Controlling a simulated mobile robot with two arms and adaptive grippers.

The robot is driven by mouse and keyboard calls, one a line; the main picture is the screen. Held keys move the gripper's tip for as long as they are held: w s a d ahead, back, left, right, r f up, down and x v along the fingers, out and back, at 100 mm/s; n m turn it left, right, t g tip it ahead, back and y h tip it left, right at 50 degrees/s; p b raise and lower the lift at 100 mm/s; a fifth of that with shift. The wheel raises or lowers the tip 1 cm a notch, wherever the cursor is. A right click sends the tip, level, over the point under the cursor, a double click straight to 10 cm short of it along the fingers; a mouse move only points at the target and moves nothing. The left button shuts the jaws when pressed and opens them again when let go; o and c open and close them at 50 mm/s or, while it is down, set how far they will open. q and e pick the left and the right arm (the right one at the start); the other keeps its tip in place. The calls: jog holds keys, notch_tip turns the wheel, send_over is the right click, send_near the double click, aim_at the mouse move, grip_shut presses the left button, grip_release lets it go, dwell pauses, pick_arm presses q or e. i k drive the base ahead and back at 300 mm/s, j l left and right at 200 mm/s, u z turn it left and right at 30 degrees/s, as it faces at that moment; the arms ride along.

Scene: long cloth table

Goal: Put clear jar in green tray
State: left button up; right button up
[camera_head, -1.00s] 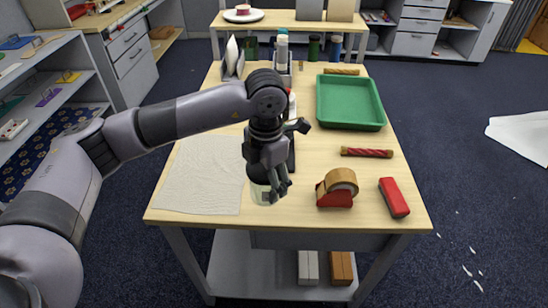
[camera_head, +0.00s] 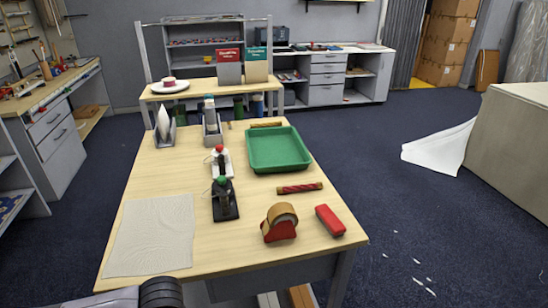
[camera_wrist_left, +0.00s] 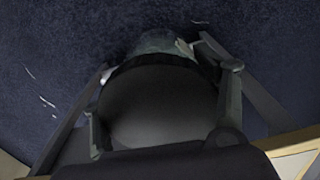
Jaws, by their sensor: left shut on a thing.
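The green tray (camera_head: 278,149) lies empty on the far right part of the table in the head view. In the left wrist view my left gripper (camera_wrist_left: 165,85) is shut around a round, dark-looking jar (camera_wrist_left: 158,110), with a finger on each side; I take it to be the clear jar, though shadow hides its clearness. Dark blue floor shows behind it. In the head view only part of my left arm shows at the bottom edge, and the gripper and jar are out of frame. My right gripper is in neither view.
A tape dispenser (camera_head: 280,222), a red block (camera_head: 329,221) and a red-striped roll (camera_head: 299,188) lie near the tray's front. Two bottle-like items on bases, one black (camera_head: 225,204) and one white (camera_head: 221,163), stand left of it. A pale cloth (camera_head: 154,235) covers the front left.

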aim_at(261, 144)
jog(key=i+l+z, duration=0.2)
jog(key=l+z, duration=0.2)
jog(key=i+l+z, duration=0.25)
jog(key=z, duration=0.15)
jog(key=i+l+z, duration=0.75)
jog(key=i+z, duration=0.4)
jog(key=i+j+u, duration=0.1)
jog(key=i+u, duration=0.7)
jog(key=u, duration=0.15)
jog(key=i+l+u, duration=0.25)
jog(key=i+u, duration=0.25)
jog(key=i+j+u, duration=0.2)
jog(key=u, duration=0.25)
jog(key=i+j+u, duration=0.1)
jog(key=i+u, duration=0.2)
jog(key=u, duration=0.2)
jog(key=i+u, duration=0.25)
jog(key=u, duration=0.2)
jog(key=i+l+u, duration=0.1)
jog(key=i+u, duration=0.15)
jog(key=u, duration=0.2)
